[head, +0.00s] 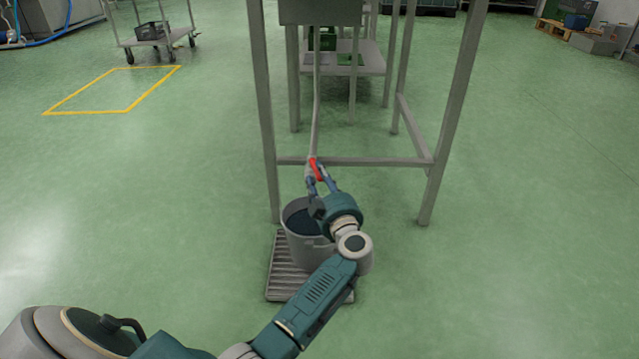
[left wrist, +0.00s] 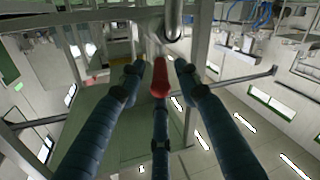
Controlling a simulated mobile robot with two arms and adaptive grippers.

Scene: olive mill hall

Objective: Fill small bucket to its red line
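A grey bucket (head: 306,250) stands upright on a slatted grate, partly hidden by my left arm. Its inside is dark; I cannot tell the liquid level and see no red line. A thin pipe (head: 317,115) comes down from the steel stand and ends at a red tap lever (head: 315,166) above the bucket. My left gripper (head: 320,183) is just below the lever. In the left wrist view its fingers are spread apart, with the red lever (left wrist: 160,78) between their tips; contact is unclear. My right gripper is out of view.
The stand's legs (head: 265,120) and crossbar (head: 360,161) frame the tap. The slatted grate (head: 283,283) lies under the bucket. A cart (head: 150,35) stands at the back left near a yellow floor outline (head: 88,112). The green floor on both sides is clear.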

